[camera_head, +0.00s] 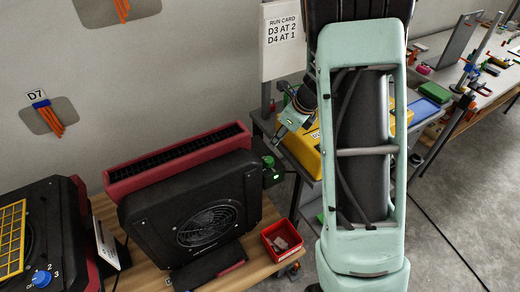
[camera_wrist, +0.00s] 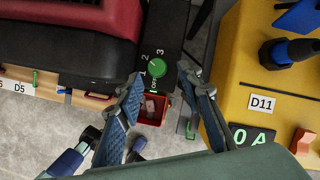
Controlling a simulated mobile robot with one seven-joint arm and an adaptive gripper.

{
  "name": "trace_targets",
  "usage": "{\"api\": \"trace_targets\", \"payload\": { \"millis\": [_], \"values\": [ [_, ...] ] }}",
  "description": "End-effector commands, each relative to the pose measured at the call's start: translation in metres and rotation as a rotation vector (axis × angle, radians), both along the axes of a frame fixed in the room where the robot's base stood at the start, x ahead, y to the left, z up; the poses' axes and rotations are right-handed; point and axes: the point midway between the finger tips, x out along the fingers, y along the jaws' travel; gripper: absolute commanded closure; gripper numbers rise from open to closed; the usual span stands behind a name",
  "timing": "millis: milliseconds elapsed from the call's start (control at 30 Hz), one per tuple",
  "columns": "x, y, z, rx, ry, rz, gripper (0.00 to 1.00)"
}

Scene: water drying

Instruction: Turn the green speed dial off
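The green speed dial (camera_wrist: 157,68) sits on a dark panel, with OFF, 1, 2 and 3 printed around it in the wrist view. A pale mark on it seems to point up-left, near 2, but it is small. In the head view the green dial (camera_head: 271,173) shows at the right side of the black-and-red fan unit (camera_head: 200,215). My gripper (camera_wrist: 162,76) is open and empty, its blue-padded fingers on either side of the dial in the picture. I see no contact. In the head view my gripper (camera_head: 294,117) is above and right of the dial.
A red bin (camera_head: 282,240) stands on the wooden bench below the dial. A yellow case marked D11 (camera_wrist: 260,90) lies to the right in the wrist view. Another unit with a blue dial (camera_head: 41,278) is at left. A run card (camera_head: 283,40) reads D3 at 2, D4 at 1.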

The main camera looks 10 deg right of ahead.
Motion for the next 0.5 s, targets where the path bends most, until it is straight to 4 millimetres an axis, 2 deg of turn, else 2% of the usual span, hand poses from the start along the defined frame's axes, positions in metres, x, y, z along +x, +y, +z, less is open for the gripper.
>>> {"api": "trace_targets", "payload": {
  "millis": [100, 200, 367, 500],
  "values": [
    [-0.012, -0.008, -0.011, 0.024, 0.048, -0.048, 0.66],
    [-0.015, -0.009, -0.017, 0.03, 0.061, -0.059, 0.66],
    [-0.011, -0.004, -0.033, 0.031, 0.064, -0.06, 0.66],
    [-0.005, 0.002, -0.057, 0.03, 0.064, -0.059, 0.66]
  ]
}}
